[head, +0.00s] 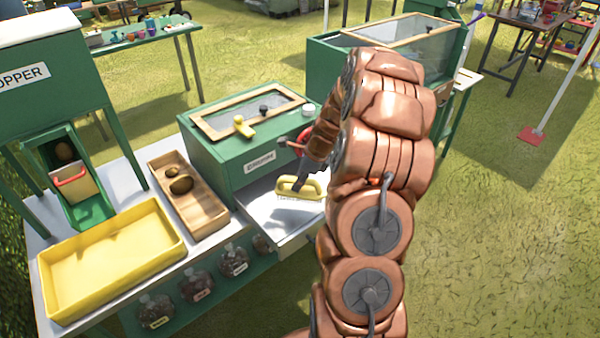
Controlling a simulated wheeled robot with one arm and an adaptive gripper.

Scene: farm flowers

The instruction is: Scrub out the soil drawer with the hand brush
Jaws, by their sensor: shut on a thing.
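The hand brush (300,189) has a yellow handle and pale bristles pointing down. My gripper (303,180) is shut on the brush's handle from above. The brush is over the pulled-out drawer (274,225) of the green labelled box (219,161). The drawer's inside looks pale and mostly bare. I cannot tell whether the bristles touch its floor. My copper-coloured arm hides the drawer's right end and part of the box.
A yellow tray (62,298) and a wooden tray (160,166) with dark round things lie left of the drawer. A green hopper (50,80) stands at far left. Jars (197,284) hang below the table edge. A yellow-and-black object (243,127) sits on the box's lid.

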